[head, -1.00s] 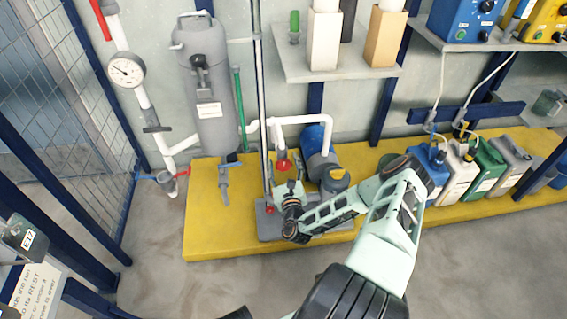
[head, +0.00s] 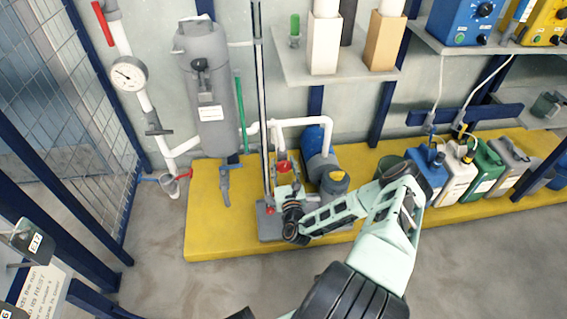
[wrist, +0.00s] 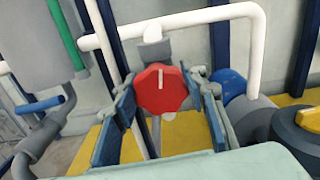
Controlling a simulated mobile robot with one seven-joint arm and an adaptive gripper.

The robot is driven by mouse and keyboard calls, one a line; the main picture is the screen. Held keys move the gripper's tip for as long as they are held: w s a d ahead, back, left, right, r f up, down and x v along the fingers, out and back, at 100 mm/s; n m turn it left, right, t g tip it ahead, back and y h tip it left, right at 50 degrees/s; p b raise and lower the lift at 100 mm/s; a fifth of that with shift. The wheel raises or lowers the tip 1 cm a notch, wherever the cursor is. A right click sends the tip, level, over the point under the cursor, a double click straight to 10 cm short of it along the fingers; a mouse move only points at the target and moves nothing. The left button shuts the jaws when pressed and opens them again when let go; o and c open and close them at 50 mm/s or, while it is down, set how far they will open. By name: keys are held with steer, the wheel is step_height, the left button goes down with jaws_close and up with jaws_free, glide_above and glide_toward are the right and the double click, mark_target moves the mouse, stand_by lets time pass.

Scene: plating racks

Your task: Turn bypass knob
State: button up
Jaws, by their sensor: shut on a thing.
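The red knob (wrist: 161,88) is faceted, with a white pointer line standing nearly upright on its face. It sits on the white pipework, below a pipe joint. In the head view the knob (head: 284,167) shows just above my gripper (head: 287,189). In the wrist view the two blue fingers of my gripper (wrist: 170,108) stand on the left and right of the knob, shut on it. The exact contact at the finger pads is partly hidden.
A pump with a yellow cap (head: 336,177) stands close at the right. A grey vessel (head: 203,90) and a blue-handled valve (head: 226,170) are at the left. White pipe (wrist: 200,17) arches above. Several canisters stand farther right on the yellow platform (head: 208,236).

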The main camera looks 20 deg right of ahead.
mark_target(284, 160)
steer(key=shift+m+p, duration=0.8)
steer(key=shift+m, duration=1.2)
steer(key=o, duration=1.2)
step_height(284, 160, up, 10)
